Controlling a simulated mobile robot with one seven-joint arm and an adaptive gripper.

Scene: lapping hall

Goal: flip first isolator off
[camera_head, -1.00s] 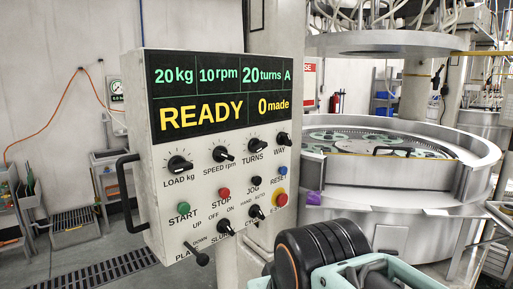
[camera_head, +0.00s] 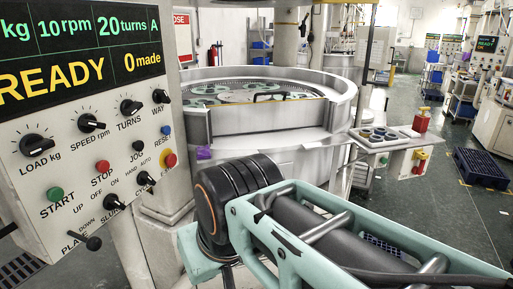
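I cannot make out any switch marked as an isolator in this view. A light grey control panel (camera_head: 66,197) stands close on the left, cut off by the picture edge. Its display (camera_head: 95,40) reads READY, 20 turns and 0 made. Below are black knobs such as LOAD (camera_head: 36,147), a green START button (camera_head: 54,194), a red STOP button (camera_head: 103,167) and a red button on yellow (camera_head: 170,160). A black lever (camera_head: 91,242) sticks out at the panel's bottom. My arm's black joint and teal link cross the front; my gripper itself is not in view.
A large round lapping machine (camera_head: 335,112) stands behind my arm. A side table (camera_head: 389,141) with round parts and a red bottle (camera_head: 421,119) is to its right. A dark blue pallet (camera_head: 481,167) lies on the right floor. The aisle floor (camera_head: 440,200) between shows free room.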

